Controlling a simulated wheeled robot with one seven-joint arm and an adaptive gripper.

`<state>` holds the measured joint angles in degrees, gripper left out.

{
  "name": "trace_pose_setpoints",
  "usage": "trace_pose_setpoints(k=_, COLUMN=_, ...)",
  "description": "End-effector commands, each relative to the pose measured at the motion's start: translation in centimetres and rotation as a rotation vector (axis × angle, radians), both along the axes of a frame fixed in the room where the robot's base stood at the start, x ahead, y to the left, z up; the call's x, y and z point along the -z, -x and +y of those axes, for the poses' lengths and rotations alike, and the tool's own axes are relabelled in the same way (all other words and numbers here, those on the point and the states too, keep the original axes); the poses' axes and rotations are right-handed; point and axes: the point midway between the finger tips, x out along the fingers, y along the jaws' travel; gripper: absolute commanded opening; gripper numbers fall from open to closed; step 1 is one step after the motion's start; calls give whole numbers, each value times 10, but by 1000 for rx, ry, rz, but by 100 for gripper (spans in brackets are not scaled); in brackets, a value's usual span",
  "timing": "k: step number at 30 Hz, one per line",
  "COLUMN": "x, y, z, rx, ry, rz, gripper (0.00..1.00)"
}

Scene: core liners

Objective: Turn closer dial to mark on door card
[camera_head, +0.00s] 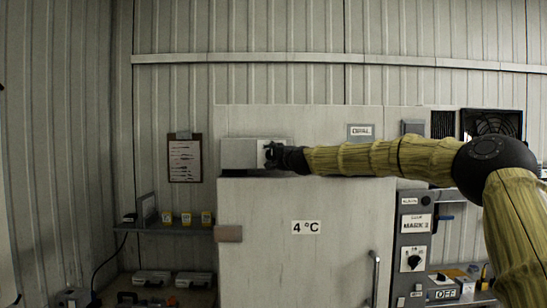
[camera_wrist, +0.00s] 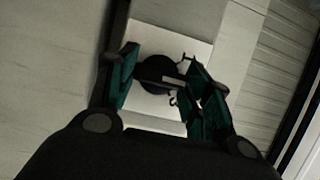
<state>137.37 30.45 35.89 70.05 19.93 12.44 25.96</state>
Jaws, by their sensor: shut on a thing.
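The closer (camera_head: 238,153) is a pale box above the white cold-room door (camera_head: 265,265). My gripper (camera_head: 270,155) reaches the closer from the right. In the wrist view its green-padded fingers (camera_wrist: 163,90) are on both sides of the dial, shut on it. In the head view the gripper hides most of the dial. A white card (camera_head: 415,224) on the grey panel right of the door seems to read "MARK 3".
My arm spans the front of the door top. The door has a "4 °C" sign (camera_head: 305,227) and a handle (camera_head: 375,278). The grey panel (camera_head: 399,262) has its own knob (camera_head: 413,261). A clipboard (camera_head: 185,160) hangs left, above a shelf (camera_head: 165,229) with yellow-labelled items.

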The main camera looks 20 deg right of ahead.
Motion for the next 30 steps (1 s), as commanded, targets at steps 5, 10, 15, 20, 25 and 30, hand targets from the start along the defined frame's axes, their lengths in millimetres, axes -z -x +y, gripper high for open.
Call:
trace_pose_setpoints(k=5, x=2, y=0, z=1, rx=-2, ry=0, rz=3, gripper=63)
trace_pose_setpoints(k=10, x=1, y=0, z=1, rx=-1, ry=0, rz=2, gripper=71)
trace_pose_setpoints(k=15, x=1, y=0, z=0, rx=-1, ry=-1, rz=1, gripper=71)
trace_pose_setpoints(k=20, x=1, y=5, z=-1, rx=0, ry=-1, rz=1, gripper=71)
trace_pose_setpoints(k=25, x=0, y=24, z=-4, rx=-1, ry=-2, rz=0, gripper=71)
trace_pose_setpoints(k=30, x=0, y=51, z=-7, rx=-1, ry=-2, rz=1, gripper=71)
